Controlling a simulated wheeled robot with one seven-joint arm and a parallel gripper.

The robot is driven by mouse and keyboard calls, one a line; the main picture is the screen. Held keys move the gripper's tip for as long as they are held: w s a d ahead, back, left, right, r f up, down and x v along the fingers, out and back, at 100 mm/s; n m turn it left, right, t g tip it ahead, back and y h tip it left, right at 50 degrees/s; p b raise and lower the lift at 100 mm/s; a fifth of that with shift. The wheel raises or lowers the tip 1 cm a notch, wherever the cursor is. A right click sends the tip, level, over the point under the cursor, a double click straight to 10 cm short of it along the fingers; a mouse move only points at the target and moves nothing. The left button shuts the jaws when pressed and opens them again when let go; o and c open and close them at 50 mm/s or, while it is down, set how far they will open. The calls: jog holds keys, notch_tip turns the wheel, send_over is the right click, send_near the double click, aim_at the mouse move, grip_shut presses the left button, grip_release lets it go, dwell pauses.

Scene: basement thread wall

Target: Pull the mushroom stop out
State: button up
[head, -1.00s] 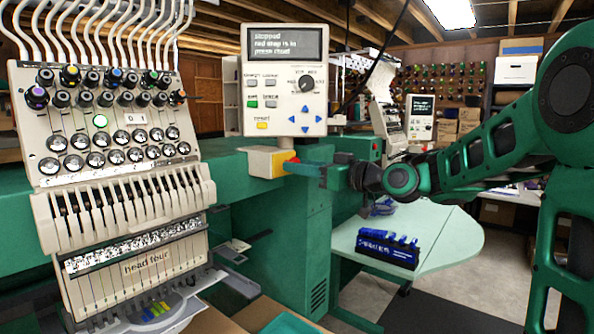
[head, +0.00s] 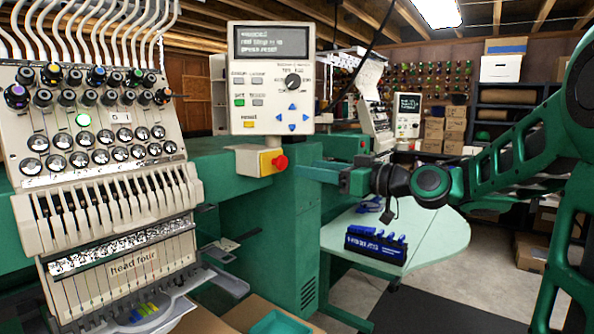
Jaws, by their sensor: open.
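The red mushroom stop (head: 280,162) sticks out from the yellow face of a small box (head: 262,162) below the control panel, on the green machine beam. The box has a cream side. My gripper (head: 306,172) is open and empty, just right of the red knob, with a small gap between them. Its fingers point left toward the knob. Nothing hides the knob's front. The control panel (head: 272,78) above has a dark screen (head: 270,42) with several lines of text, too blurred to read surely.
The embroidery head (head: 95,140) with thread knobs and a lit green lamp stands at left. A pale green table (head: 440,240) with a dark rack of blue items (head: 375,247) lies below my arm. Shelves and boxes stand behind.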

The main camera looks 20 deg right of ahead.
jog(key=shift+v, duration=1.55)
jog(key=s+d+f+m+g+h, duration=0.3)
jog(key=s+f+h, duration=0.15)
jog(key=f, duration=0.55)
jog(key=s+d+f+m+g+h, duration=0.25)
jog(key=s+f+g, duration=0.2)
jog(key=f, duration=0.55)
jog(key=s+d+f+m+g+h, duration=0.1)
jog(key=s+d+f+m+g, duration=0.1)
jog(key=s, duration=0.6)
jog(key=s+d+f+m+g+h, duration=0.1)
jog(key=s+d+f+m+g, duration=0.1)
jog(key=s, duration=0.6)
jog(key=s+d+f+m+g+h, duration=0.1)
jog(key=s+d+f+m+g, duration=0.2)
jog(key=s, duration=0.5)
jog(key=shift+s+d+f+m+h, duration=0.15)
jog(key=shift+d+f+m+h, duration=0.15)
jog(key=shift+d+f+m, duration=0.4)
jog(key=shift+a+f, duration=0.1)
jog(key=shift+a, duration=0.05)
